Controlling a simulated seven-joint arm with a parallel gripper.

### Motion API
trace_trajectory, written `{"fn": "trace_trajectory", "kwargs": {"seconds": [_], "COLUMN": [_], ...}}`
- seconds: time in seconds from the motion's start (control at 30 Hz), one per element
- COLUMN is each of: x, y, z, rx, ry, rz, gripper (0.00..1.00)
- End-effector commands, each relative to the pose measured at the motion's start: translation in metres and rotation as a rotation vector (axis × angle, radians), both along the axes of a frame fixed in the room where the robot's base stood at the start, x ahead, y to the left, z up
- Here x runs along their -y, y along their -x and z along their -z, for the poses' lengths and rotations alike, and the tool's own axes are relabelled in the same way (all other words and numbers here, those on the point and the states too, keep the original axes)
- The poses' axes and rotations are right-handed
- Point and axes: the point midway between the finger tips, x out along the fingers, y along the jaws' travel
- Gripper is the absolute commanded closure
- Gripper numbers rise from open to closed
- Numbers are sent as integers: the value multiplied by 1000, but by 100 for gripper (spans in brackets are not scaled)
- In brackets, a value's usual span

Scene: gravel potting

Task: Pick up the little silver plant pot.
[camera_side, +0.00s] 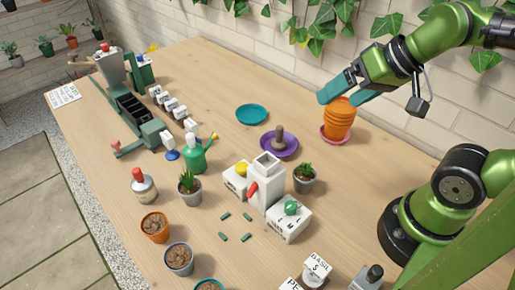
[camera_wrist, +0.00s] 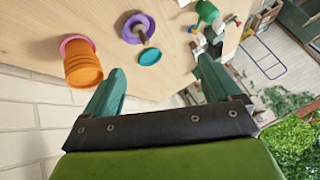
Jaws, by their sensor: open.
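One grey pot (camera_side: 180,261) holds brown gravel and stands at the front left. Another grey pot (camera_side: 304,186) holds a green plant and stands right of the white dispenser; I cannot tell which one is the task's pot. My gripper (camera_side: 343,97) is open and empty, high at the back right by the orange pot stack (camera_side: 338,120). In the wrist view, my gripper (camera_wrist: 160,72) has its teal fingers apart, with the stack (camera_wrist: 82,66) outside them to the left. Neither grey pot is clear there.
A white dispenser (camera_side: 266,183) with a red lever stands mid-table among white blocks. A green watering can (camera_side: 195,157), a terracotta pot (camera_side: 155,228), a purple saucer (camera_side: 293,149) and a teal saucer (camera_side: 252,114) stand around. Small green pieces lie in front. A brick wall (camera_side: 420,120) borders the back.

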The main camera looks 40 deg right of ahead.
Motion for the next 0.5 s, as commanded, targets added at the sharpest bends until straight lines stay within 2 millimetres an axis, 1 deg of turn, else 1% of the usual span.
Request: {"fn": "trace_trajectory", "kwargs": {"seconds": [0.27, 0.37, 0.5], "x": [-2, -10, -27], "y": [0, -4, -16], "z": [1, 11, 32], "rx": [-6, -55, -211], "ry": [0, 2, 24], "rz": [-9, -46, -99], "gripper": [9, 9, 9]}}
